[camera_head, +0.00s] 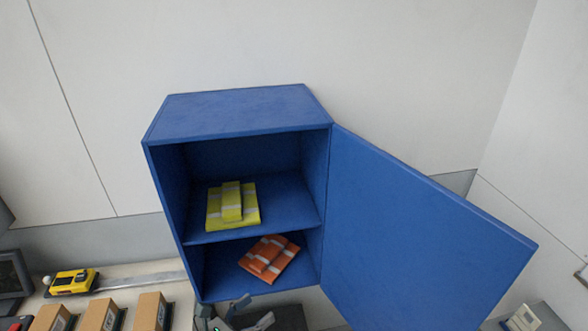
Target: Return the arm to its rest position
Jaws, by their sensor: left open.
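My left gripper (250,311) is at the bottom middle, in front of and below the blue cabinet (235,112). Its fingers are apart with nothing seen between them, and most of its arm is out of the picture. The cabinet's door (415,235) stands wide open to the right. A folded yellow vest (232,205) with pale stripes lies on the upper shelf. A folded orange vest (269,259) lies in the lower compartment. My right gripper is not in the picture.
Several cardboard boxes (101,315) stand in a row at the lower left. A yellow device (72,281) lies on the pale surface behind them, beside a dark screen (13,275). The open door fills much of the right side. A grey device (524,319) shows at lower right.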

